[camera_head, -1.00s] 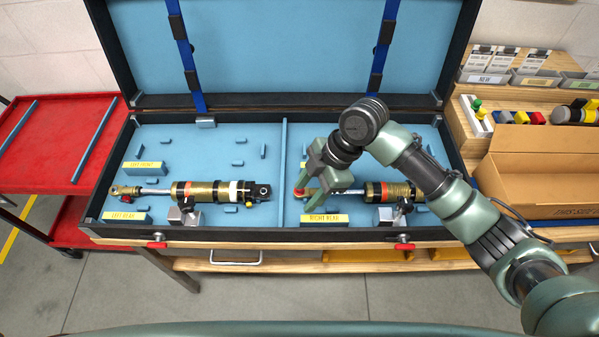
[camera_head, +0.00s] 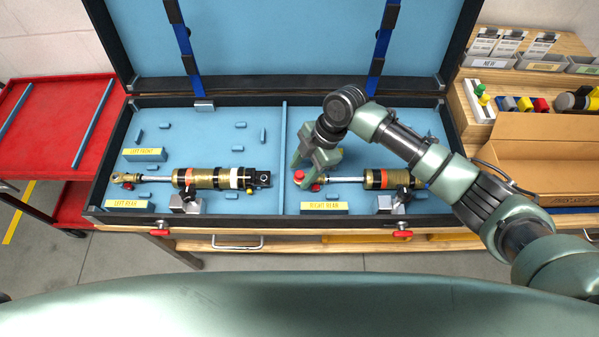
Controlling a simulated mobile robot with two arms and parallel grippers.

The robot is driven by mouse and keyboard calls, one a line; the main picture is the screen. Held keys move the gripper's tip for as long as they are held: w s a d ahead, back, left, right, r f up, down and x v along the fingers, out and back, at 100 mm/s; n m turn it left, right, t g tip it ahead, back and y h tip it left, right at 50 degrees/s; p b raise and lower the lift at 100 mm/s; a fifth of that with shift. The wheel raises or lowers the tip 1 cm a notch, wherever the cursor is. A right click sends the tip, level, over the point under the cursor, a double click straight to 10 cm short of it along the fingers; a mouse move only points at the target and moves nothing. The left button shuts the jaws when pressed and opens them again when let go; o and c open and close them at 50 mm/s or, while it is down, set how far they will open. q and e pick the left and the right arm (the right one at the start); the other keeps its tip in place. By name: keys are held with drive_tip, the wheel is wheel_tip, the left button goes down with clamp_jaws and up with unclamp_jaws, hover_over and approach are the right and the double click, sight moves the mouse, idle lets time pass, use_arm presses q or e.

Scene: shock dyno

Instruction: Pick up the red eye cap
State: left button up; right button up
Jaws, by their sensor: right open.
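The red eye cap (camera_head: 299,176) sits at the left end of the shock absorber (camera_head: 376,180) in the right half of the blue-lined case. My right gripper (camera_head: 306,174) is open at the cap, with its fingers pointing down and to the left. One finger is beside the cap's upper left, the other to its right. I cannot tell whether either touches the cap. My left gripper is not in view.
A second shock (camera_head: 215,178) lies in the case's left half. A divider (camera_head: 283,150) separates the halves. Small blue blocks and yellow-labelled blocks (camera_head: 324,208) stand around. A cardboard box (camera_head: 540,150) is at the right, and a red cart (camera_head: 50,130) at the left.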

sight(302, 173)
clamp_jaws()
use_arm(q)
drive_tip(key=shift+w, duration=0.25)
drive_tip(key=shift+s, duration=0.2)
use_arm(e)
drive_tip(key=shift+r, duration=0.1)
drive_tip(key=shift+r, duration=0.25)
use_arm(q)
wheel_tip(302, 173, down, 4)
drive_tip(key=b, duration=0.3)
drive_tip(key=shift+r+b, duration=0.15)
drive_tip(key=shift+b, duration=0.25)
use_arm(e)
wheel_tip(302, 173, up, 19)
drive_tip(key=shift+r, duration=0.2)
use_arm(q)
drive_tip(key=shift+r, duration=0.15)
use_arm(e)
drive_tip(key=shift+r, duration=0.15)
